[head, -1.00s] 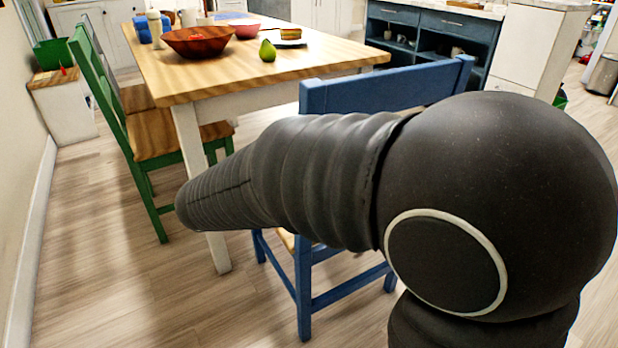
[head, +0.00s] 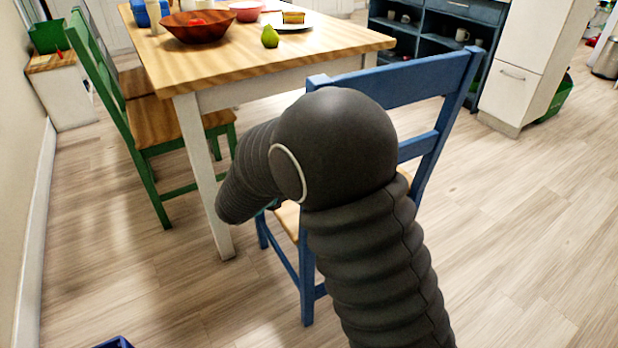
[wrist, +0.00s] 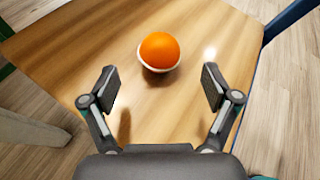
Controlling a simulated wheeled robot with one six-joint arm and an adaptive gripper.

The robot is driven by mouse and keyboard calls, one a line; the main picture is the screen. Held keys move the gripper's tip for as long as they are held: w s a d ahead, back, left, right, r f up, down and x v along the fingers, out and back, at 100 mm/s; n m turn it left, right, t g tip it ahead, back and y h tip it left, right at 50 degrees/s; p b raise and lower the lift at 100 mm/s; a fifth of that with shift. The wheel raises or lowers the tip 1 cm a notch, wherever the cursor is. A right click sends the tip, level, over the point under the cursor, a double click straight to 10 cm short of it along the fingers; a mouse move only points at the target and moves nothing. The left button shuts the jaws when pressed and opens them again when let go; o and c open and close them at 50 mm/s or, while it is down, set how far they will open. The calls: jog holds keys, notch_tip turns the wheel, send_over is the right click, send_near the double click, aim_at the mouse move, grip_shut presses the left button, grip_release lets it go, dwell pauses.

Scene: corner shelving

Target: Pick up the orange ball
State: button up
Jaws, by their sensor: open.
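The orange ball (wrist: 159,48) shows in the wrist view. The seat appears to belong to the blue chair (head: 415,80) in the head view. My gripper (wrist: 158,86) is open and empty, its two fingers spread left and right. The ball is beyond the fingertips in the picture, roughly centred between them. In the head view my arm hides the gripper, the ball and much of the seat.
A wooden table (head: 330,50) stands behind the chair, bearing a brown bowl (head: 195,28), a green pear (head: 270,37) and a plate. A green chair (head: 125,115) stands at the left. A table leg (head: 200,170) is close to my arm. The floor at right is clear.

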jog(key=shift+x, duration=1.6)
jog(key=shift+s+f+b+x, duration=0.1)
jog(key=shift+f+b+x, duration=0.15)
jog(key=shift+x, duration=1)
jog(key=shift+s+f+b+x, duration=0.1)
jog(key=shift+f+x, duration=0.15)
jog(key=shift+x, duration=1)
jog(key=c, duration=1.2)
